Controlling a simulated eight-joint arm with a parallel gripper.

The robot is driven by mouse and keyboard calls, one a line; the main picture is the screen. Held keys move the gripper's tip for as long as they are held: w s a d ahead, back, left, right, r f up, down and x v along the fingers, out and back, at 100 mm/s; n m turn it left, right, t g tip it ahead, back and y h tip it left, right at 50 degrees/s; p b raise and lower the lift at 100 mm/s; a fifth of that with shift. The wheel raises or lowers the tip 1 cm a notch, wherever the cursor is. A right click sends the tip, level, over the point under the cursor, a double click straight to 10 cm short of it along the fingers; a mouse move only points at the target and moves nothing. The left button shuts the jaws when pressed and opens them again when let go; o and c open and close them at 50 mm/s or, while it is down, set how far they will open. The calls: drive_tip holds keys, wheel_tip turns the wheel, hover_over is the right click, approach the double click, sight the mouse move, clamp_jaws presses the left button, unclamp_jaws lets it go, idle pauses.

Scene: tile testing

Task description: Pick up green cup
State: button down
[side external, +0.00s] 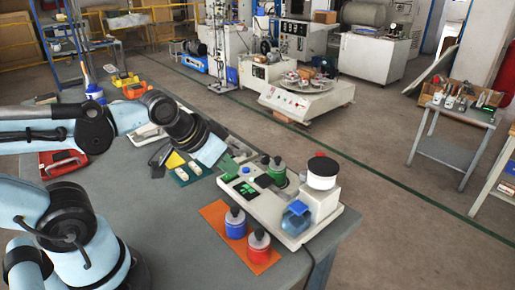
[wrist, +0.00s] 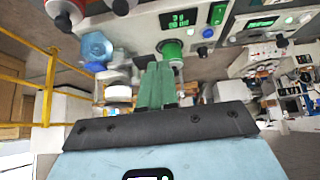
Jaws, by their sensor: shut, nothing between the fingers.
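The green cup (side external: 277,174) has a dark knob on top and sits on the white testing machine (side external: 258,203), behind its green display. In the wrist view the green cup (wrist: 171,47) shows just beyond the fingertips, beside the display. My gripper (side external: 232,166) is shut and empty, with green fingers. It is to the left of the cup in the side view, apart from it. In the wrist view the fingers of my gripper (wrist: 156,68) are together and overlap the lower edge of the cup's picture.
A blue cup (side external: 236,224) and a red cup (side external: 258,246) stand on an orange mat (side external: 218,214) in front of the machine. A blue container (side external: 295,217) and a white cylinder with a dark top (side external: 322,174) are at the machine's right end. Other tools lie behind my arm.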

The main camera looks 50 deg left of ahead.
drive_tip(key=shift+c, duration=2)
unclamp_jaws()
